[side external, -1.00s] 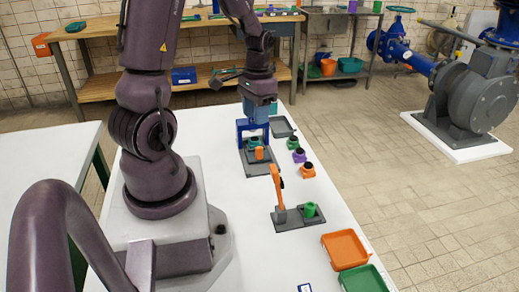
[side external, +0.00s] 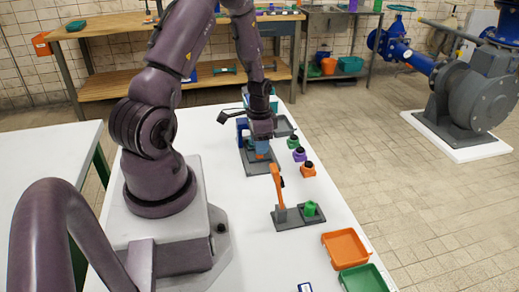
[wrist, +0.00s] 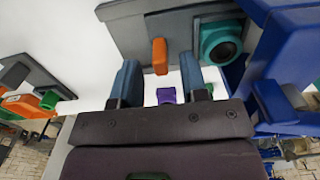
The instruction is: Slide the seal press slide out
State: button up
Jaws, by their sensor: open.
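The seal press has a blue frame (side external: 242,131) on a dark grey base (side external: 258,169); the frame also fills the right of the wrist view (wrist: 285,70). Its slide shows in the wrist view as a grey plate (wrist: 130,30) with an upright orange tab (wrist: 160,56) on its near edge. A teal ring-shaped part (wrist: 222,42) sits to the right of the tab. My gripper (wrist: 159,66) is open, its two blue fingers on either side of the orange tab with gaps showing. In the side view my gripper (side external: 262,147) is low over the press and hides most of the slide.
Small green (side external: 292,142), purple (side external: 299,155) and orange (side external: 308,170) pieces stand right of the press. An orange-levered fixture (side external: 277,186) stands nearer the camera. An orange tray (side external: 344,248) and green tray (side external: 362,279) lie at the near right.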

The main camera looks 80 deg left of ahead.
jog(key=shift+f, duration=1.2)
grip_shut()
jog(key=shift+d, duration=3.6)
grip_release()
jog(key=shift+d, duration=0.1)
jog(key=shift+r, duration=0.1)
